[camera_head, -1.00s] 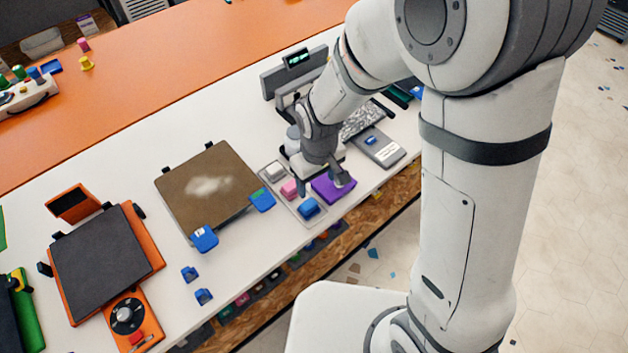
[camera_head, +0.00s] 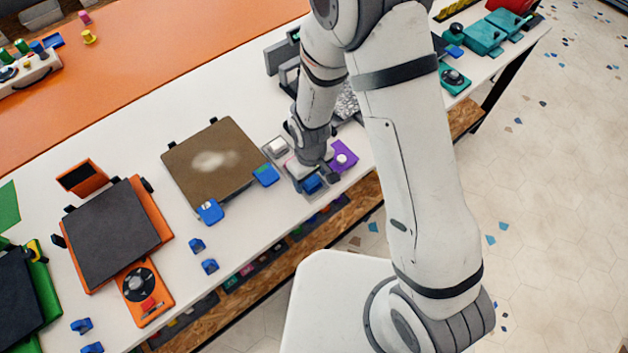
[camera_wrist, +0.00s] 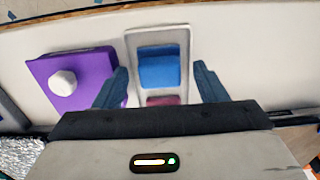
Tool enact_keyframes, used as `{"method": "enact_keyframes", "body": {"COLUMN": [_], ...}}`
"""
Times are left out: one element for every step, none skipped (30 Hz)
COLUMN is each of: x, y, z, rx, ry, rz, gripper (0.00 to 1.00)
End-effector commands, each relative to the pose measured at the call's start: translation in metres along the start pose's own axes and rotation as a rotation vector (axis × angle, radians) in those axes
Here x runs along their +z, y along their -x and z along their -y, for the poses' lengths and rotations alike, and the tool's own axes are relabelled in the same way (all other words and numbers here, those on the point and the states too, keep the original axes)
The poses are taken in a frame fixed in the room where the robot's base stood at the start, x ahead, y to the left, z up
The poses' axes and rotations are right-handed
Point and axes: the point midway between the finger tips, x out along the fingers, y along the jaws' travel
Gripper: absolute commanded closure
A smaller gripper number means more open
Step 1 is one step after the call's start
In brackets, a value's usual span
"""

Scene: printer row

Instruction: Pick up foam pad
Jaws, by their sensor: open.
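A narrow pale tray (camera_head: 275,161) holds small blocks in a row: a whitish one (camera_head: 277,146) at its far end, a pink one and a blue one (camera_head: 313,184) at its near end. In the wrist view I see the blue block (camera_wrist: 160,68) and part of the pink block (camera_wrist: 160,101). I cannot tell for certain which is the foam pad. My gripper (camera_head: 318,174) is low over the tray's near end. In the wrist view my gripper (camera_wrist: 162,75) is open, its fingers either side of the tray and blue block, holding nothing; the pink block is partly hidden.
A purple box with a white knob (camera_head: 345,160) stands close beside the tray, near one finger. A brown printer bed (camera_head: 212,165) with blue corner pieces lies on the tray's other side. Two small blue clips (camera_head: 208,266) lie near the table's front edge.

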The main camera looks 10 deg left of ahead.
Motion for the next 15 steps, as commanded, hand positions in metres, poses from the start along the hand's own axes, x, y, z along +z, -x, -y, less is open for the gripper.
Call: {"method": "enact_keyframes", "body": {"x": [0.0001, 0.0002, 0.0001, 0.0001, 0.0000, -0.0001, -0.0002, -0.0002, -0.0002, -0.0002, -0.0002, -0.0002, -0.0002, -0.0002, -0.0002], "y": [-0.0021, -0.0032, -0.0040, -0.0043, -0.0043, -0.0043, -0.0042, -0.0042, -0.0042, -0.0041, -0.0041, -0.0040, -0.0040, -0.0040, -0.0040], "z": [0.0002, 0.0002, 0.0002, 0.0002, 0.0002, 0.0002, 0.0003, 0.0003, 0.0003, 0.0003, 0.0003, 0.0004, 0.0004, 0.0004, 0.0004], "rx": [0.000, 0.000, 0.000, 0.000, 0.000, 0.000, 0.000, 0.000, 0.000, 0.000, 0.000, 0.000, 0.000, 0.000, 0.000], "ry": [0.000, 0.000, 0.000, 0.000, 0.000, 0.001, 0.001, 0.001, 0.001, 0.001, 0.001, 0.001, 0.001, 0.001, 0.001], "rz": [0.001, 0.001, 0.001, 0.000, 0.000, 0.000, 0.000, 0.000, 0.000, 0.000, 0.000, 0.000, 0.000, 0.000, 0.000], "gripper": [0.35, 0.35, 0.35, 0.35, 0.35, 0.35, 0.35, 0.35, 0.35, 0.37, 0.39, 0.43, 0.45, 0.48, 0.51]}}
